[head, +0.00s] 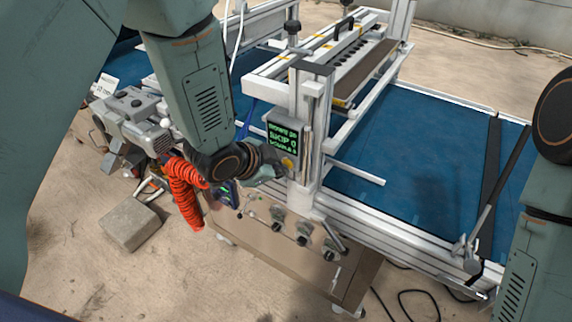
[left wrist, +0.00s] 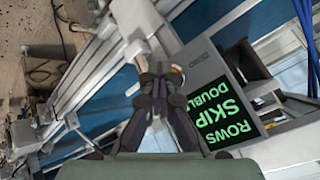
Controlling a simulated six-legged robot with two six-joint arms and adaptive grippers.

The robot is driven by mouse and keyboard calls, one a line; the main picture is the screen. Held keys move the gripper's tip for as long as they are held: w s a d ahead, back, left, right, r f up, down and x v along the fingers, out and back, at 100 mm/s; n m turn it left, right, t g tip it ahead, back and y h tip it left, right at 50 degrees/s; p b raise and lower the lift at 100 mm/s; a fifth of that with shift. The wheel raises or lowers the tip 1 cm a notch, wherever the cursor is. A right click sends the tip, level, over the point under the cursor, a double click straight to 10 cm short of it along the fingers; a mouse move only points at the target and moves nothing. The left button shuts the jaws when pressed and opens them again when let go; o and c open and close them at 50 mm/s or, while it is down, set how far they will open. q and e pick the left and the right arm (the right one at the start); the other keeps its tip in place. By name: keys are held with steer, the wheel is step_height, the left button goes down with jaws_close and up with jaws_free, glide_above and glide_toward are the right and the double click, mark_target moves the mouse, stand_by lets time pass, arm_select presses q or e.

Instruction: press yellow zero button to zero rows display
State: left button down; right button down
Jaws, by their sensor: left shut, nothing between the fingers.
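The counter box has a black display (head: 285,136) with green lines of text. The lower ones read SKIP 0 and DOUBLE; the number on the top ROWS line is too small to read surely. The yellow button (head: 288,162) is just below the display. My left gripper (head: 282,170) is shut and empty, its tips close to the button. Contact cannot be told. In the left wrist view the shut fingertips (left wrist: 158,76) are beside the display (left wrist: 226,112), with a bit of the yellow button (left wrist: 176,68) at the tips. My right gripper is out of view.
The white seeder frame (head: 312,130) stands around the display box. A blue belt (head: 420,140) runs to the right. A lower panel with several knobs (head: 303,238) and an orange coiled hose (head: 184,190) are near my left arm. A concrete block (head: 133,222) lies on the ground.

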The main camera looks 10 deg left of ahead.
arm_select(q)
steer(key=shift+s+a, duration=0.25)
steer(key=shift+s, duration=0.4)
steer(key=shift+s+a+b, duration=0.1)
steer(key=shift+s+a, duration=0.15)
steer(key=shift+s, duration=0.55)
steer(key=shift+s+a+b, duration=0.15)
steer(key=shift+s+a, duration=0.15)
steer(key=shift+s, duration=0.45)
steer(key=shift+s+a+b, duration=0.1)
steer(key=shift+s+a, duration=0.15)
steer(key=shift+s, duration=0.55)
steer(key=s+a+f+n+g+y+b, duration=0.2)
steer(key=s+f+n, duration=0.4)
steer(key=s+f, duration=0.5)
steer(key=s+a+f+n+g+y+b, duration=0.1)
steer(key=s+a+f+n+g+b, duration=0.2)
steer(key=s+f, duration=0.9)
steer(key=s+a+n+g, duration=0.3)
steer(key=s+n, duration=0.1)
steer(key=s, duration=0.1)
steer(key=shift+s+f+y+b, duration=0.15)
steer(key=shift+s+y+b, duration=0.15)
steer(key=shift+y+b, duration=0.1)
